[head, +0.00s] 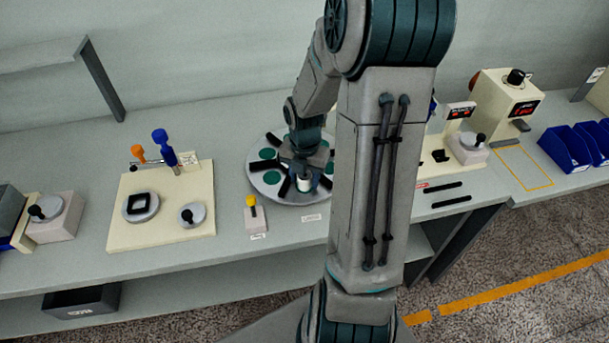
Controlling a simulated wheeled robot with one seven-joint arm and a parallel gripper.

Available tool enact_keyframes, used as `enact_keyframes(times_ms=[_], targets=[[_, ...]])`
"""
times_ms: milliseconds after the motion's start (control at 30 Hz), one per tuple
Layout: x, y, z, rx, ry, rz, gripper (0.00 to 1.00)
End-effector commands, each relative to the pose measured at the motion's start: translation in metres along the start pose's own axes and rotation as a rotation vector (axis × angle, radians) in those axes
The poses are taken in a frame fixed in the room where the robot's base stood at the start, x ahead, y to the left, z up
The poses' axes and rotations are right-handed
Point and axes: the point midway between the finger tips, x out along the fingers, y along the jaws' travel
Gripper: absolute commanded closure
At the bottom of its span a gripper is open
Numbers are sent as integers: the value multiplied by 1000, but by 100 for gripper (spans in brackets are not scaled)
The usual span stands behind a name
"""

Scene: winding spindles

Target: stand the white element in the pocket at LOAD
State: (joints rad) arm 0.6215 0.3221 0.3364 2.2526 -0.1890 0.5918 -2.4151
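A round grey turntable (257,182) with green discs and black bars lies on the bench, partly hidden behind my arm. My gripper (304,181) points down over its front part, just behind a small white label (311,217) whose text is too small to read for sure. A small white element (304,185) shows between the fingers, low over the turntable. I cannot tell whether the fingers press on it or whether its base rests in a pocket. The pocket under it is hidden.
A yellow-knobbed switch box (255,216) stands just left of the turntable's front. A cream fixture (165,235) with orange and blue handles is further left. Right of my arm are cream machines (497,100) and blue bins (567,148).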

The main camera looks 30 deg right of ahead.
Motion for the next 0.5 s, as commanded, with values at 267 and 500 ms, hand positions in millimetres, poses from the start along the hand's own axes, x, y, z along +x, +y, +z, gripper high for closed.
enact_keyframes(times_ms=[267,500], targets=[[-10,0,1,1,-2,0,58],[-55,0,2,2,-7,2,58]])
